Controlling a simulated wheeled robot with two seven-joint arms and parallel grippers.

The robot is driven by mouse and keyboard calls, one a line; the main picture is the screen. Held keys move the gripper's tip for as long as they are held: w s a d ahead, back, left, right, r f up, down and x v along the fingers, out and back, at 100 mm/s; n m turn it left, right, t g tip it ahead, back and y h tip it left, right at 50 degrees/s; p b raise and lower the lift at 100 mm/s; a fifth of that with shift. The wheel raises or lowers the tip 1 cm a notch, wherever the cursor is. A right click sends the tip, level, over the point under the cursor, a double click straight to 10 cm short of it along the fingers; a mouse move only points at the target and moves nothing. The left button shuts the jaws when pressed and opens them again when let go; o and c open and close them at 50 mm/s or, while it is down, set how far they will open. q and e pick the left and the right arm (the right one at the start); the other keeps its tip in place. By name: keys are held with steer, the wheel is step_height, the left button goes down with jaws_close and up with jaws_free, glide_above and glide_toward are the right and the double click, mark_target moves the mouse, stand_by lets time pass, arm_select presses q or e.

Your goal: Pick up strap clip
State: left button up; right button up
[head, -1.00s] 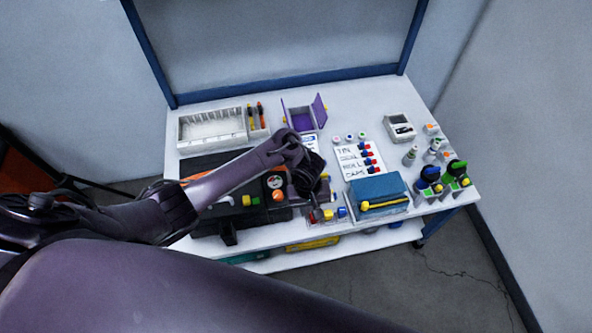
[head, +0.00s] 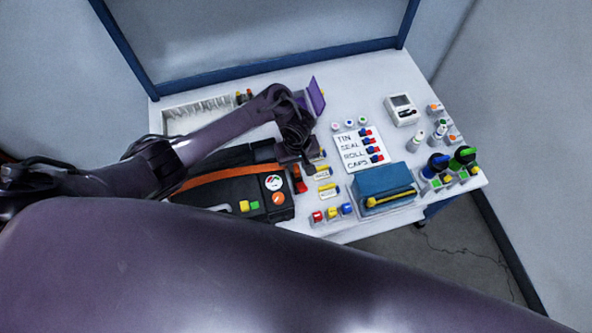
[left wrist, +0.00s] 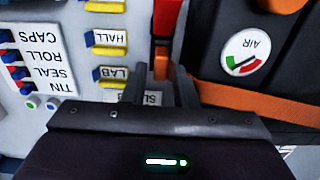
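A red clip-like piece with an orange end, which looks like the strap clip (left wrist: 167,22), lies beside the black case (left wrist: 222,22). In the head view the red piece (head: 299,181) shows just in front of my left gripper (head: 308,168). In the left wrist view the left gripper (left wrist: 163,82) is open. Its two fingers are apart, with the orange end between or just beyond their tips. I cannot tell whether they touch it. An orange strap (head: 222,176) runs across the case. My right gripper is not in view.
Yellow-edged labels such as HALL (left wrist: 105,38) and LAB (left wrist: 108,74) lie beside the clip. A purple box (head: 316,97) is behind.

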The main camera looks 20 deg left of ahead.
mark_target(296, 168)
arm_select(q)
step_height(296, 168, down, 4)
steer(key=shift+w+a+b, duration=0.15)
steer(key=shift+b, duration=0.3)
steer(key=shift+f, duration=0.1)
jaws_close()
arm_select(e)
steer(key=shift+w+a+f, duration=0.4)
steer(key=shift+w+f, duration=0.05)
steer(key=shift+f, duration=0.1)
